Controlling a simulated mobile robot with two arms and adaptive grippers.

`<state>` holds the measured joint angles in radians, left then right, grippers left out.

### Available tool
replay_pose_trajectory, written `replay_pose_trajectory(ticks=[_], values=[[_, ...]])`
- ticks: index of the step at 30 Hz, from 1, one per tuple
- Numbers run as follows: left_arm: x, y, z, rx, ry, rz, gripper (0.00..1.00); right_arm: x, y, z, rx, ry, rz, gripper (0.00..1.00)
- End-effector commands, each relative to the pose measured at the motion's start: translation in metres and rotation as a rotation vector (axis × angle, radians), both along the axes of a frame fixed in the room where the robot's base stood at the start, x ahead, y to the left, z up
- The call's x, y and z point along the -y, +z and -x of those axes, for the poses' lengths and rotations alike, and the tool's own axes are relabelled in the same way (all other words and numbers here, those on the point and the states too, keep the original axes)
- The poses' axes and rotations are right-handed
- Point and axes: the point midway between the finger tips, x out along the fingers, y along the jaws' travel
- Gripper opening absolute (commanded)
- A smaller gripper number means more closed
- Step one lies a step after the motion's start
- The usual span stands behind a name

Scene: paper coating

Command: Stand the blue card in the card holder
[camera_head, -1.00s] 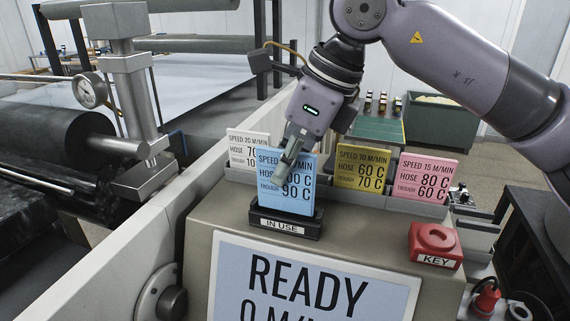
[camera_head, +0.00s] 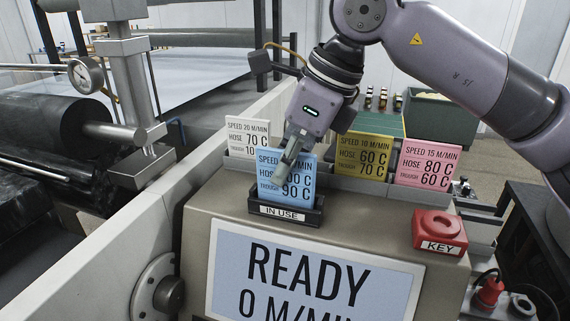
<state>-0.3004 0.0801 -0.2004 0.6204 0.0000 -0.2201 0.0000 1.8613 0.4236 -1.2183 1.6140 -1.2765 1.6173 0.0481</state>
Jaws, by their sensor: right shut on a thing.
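The blue card (camera_head: 299,195) stands upright at the holder marked IN USE (camera_head: 282,214), on top of the control box. Its lower edge is hidden behind the holder's front wall, so it appears to sit in the slot; I cannot see whether it rests on the bottom. My right gripper (camera_head: 287,163) is shut on the blue card near its upper middle, and its fingers cover part of the print. My left gripper is not in view.
Behind stand a white card (camera_head: 246,135), a yellow card (camera_head: 361,158) and a pink card (camera_head: 427,164) in a rack. A red KEY button box (camera_head: 439,230) is at right. The READY screen (camera_head: 312,281) is in front. Machine rollers (camera_head: 65,130) are at left.

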Motion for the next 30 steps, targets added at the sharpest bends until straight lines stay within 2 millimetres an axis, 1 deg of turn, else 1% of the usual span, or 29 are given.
replay_pose_trajectory(ticks=[3, 12, 13, 22, 23, 30], values=[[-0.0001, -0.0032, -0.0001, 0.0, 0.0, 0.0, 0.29, 0.0001, -0.0036, -0.0001, 0.0, 0.0, 0.0, 0.0], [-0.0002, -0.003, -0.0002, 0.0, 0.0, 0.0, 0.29, 0.0001, -0.0036, -0.0001, 0.0, 0.0, 0.0, 0.0], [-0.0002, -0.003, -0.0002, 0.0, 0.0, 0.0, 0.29, 0.0001, -0.0037, -0.0001, 0.0, 0.0, 0.0, 0.08], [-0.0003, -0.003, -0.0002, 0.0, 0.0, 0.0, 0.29, 0.0001, -0.0037, -0.0001, 0.0, 0.0, 0.0, 0.28], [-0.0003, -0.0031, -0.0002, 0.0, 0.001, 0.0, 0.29, 0.0001, -0.0037, -0.0001, 0.0, 0.0, 0.0, 0.29], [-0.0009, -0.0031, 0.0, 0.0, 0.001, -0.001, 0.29, 0.0001, -0.0037, 0.0, 0.0, 0.0, 0.0, 0.29]])
